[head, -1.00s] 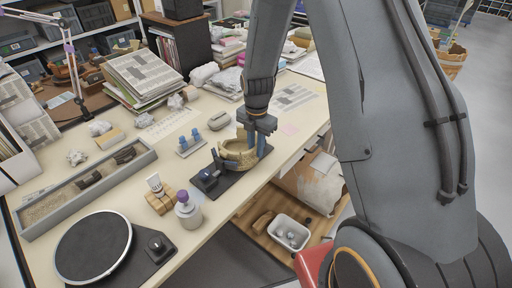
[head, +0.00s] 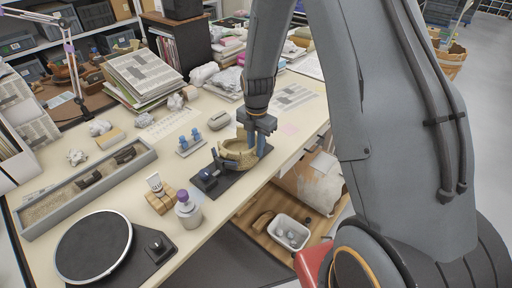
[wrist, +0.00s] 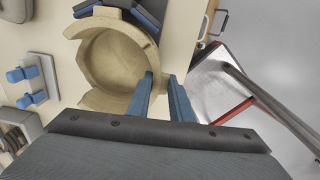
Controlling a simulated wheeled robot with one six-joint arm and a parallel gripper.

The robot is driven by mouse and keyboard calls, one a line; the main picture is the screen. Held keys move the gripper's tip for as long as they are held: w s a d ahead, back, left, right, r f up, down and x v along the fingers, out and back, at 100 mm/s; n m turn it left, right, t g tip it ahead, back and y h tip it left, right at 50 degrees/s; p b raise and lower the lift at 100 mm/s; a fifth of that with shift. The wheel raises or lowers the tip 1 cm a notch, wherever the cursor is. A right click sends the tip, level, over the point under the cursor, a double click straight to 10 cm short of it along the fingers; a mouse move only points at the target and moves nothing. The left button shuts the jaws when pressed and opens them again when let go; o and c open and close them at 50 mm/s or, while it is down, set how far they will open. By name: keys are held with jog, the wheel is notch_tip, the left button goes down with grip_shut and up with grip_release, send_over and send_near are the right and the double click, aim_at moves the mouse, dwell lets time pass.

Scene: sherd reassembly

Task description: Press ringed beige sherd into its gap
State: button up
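The beige bowl (wrist: 116,58) sits on a dark stand plate (head: 226,186) on the table, its broken wall uneven in height. In the wrist view its round interior and rim show. My gripper (wrist: 162,76) points down at the wall nearest it, one finger inside the bowl and one outside. The fingers are apart, with what looks like free space between the wall and the outer finger. In the head view my gripper (head: 253,146) is over the bowl's right side. The ringed sherd cannot be told apart from the bowl; the fingers cover part of that wall.
A blue-topped pair of small items (head: 190,140) stands behind the bowl. A round turntable (head: 94,248) is at the front. The table edge is close on the right.

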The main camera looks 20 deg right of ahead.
jog(key=o, duration=0.5)
jog(key=shift+s+r+b, duration=0.1)
jog(key=shift+r+b, duration=0.85)
jog(key=shift+r, duration=2.95)
jog(key=shift+d, duration=0.1)
jog(key=s+r+m, duration=0.3)
jog(key=s+m, duration=0.6)
jog(key=m, duration=0.3)
jog(key=s+r+m+t, duration=0.1)
jog(key=s+r+m, duration=0.1)
jog(key=s+m, duration=0.7)
jog(key=d+m, duration=0.1)
jog(key=m, duration=0.3)
jog(key=shift+s+r, duration=0.35)
jog(key=shift+r, duration=0.05)
